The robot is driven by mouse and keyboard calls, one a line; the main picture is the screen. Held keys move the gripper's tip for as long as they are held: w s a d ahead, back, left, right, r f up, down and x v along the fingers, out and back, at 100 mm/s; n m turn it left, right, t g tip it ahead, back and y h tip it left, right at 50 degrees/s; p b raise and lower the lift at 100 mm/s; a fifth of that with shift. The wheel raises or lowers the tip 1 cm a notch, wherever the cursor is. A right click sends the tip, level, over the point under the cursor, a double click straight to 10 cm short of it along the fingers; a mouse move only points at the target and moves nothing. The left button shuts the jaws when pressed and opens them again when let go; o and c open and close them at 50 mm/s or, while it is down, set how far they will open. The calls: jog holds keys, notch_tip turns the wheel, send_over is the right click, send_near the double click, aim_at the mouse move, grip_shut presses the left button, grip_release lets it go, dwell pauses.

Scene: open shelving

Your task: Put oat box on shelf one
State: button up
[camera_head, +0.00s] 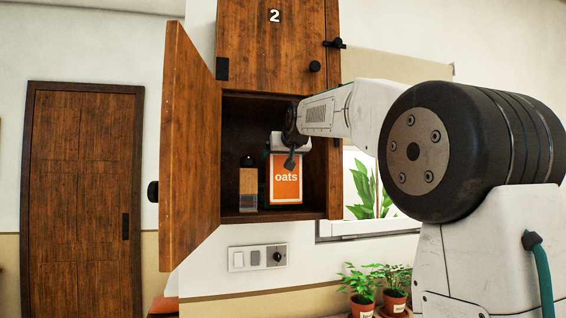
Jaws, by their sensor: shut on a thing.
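The orange oat box (286,184), with white "oats" lettering, is upright inside the open lower compartment of the wooden shelf cabinet (231,215). My gripper (289,158) reaches into the compartment from the right and is shut on the top of the oat box. The fingertips are small and partly hidden against the box. The box's bottom is at or very near the compartment floor; I cannot tell if it touches. A dark bottle (248,185) with a tan label stands just left of the box.
The compartment's door (190,140) stands open to the left. A closed door marked 2 (272,60) is above. The right cabinet wall (334,165) is close to my arm. Potted plants (362,285) stand below right, near a window, and a wall switch plate (258,257) is underneath.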

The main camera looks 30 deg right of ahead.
jog(key=shift+s+f, duration=0.1)
jog(key=shift+f, duration=0.75)
jog(key=o, duration=1.4)
jog(key=shift+f, duration=0.15)
jog(key=shift+o, duration=0.2)
jog(key=v, duration=1.2)
jog(key=s+a+f+n+g+y, duration=0.1)
jog(key=s+a+f+g, duration=0.1)
jog(key=s+a+f, duration=0.35)
jog(key=s+a+f+g+y, duration=0.1)
jog(key=s+a+f+g, duration=0.15)
jog(key=s+f, duration=0.55)
jog(key=s+a+f+n+g+y, duration=0.1)
jog(key=s+a+f+g, duration=0.3)
jog(key=f, duration=0.6)
jog(key=s+a+f+g, duration=0.2)
jog(key=s+f, duration=0.6)
jog(key=s+a+f+n+g+y, duration=0.1)
jog(key=s+a+f, duration=0.2)
jog(key=s+f, duration=0.6)
jog(key=shift+s+a+f+g, duration=0.2)
jog(key=shift+s+f+g, duration=0.05)
jog(key=shift+s+g, duration=0.1)
